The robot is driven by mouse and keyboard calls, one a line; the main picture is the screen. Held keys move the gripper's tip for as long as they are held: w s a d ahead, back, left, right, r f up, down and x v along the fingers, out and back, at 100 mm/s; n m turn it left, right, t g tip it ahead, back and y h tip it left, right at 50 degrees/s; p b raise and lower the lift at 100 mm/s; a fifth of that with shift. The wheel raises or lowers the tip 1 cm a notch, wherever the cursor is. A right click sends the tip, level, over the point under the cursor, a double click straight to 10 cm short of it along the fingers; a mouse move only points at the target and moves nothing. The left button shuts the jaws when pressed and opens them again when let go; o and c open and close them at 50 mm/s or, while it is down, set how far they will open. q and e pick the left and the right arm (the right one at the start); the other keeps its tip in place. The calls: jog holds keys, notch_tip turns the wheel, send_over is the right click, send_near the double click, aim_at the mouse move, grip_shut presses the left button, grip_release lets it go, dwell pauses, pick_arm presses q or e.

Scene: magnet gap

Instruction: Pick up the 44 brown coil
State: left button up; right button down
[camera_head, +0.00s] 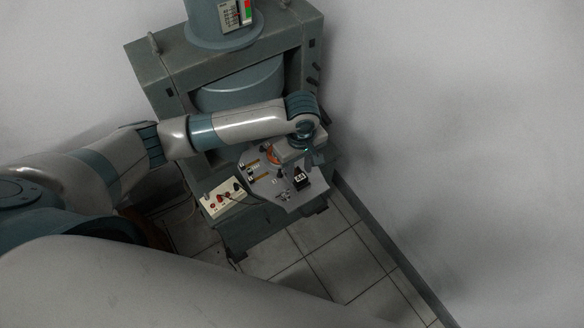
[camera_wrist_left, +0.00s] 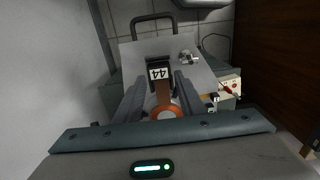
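In the head view a dark block with a white label (camera_head: 301,178) stands on the grey plate, with an orange round part (camera_head: 273,156) farther back. My left gripper (camera_wrist_left: 161,80) is open, its fingers on either side of the coil with gaps visible. In the head view my left gripper (camera_head: 311,157) is small and partly hidden by its wrist. My right gripper is not visible.
The grey plate (camera_head: 262,186) carries small metal parts. A white panel with red and black knobs (camera_head: 222,198) sits left of it. A large grey-green machine (camera_head: 150,70) stands behind, a wall is close on the right, and tiled floor (camera_head: 345,265) is clear in front.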

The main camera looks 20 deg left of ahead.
aim_at(299, 177)
pick_arm(q)
jog(key=shift+d+f+p, duration=0.1)
jog(key=shift+f+p, duration=0.3)
jog(key=shift+f, duration=1.35)
jog(key=c, duration=0.7)
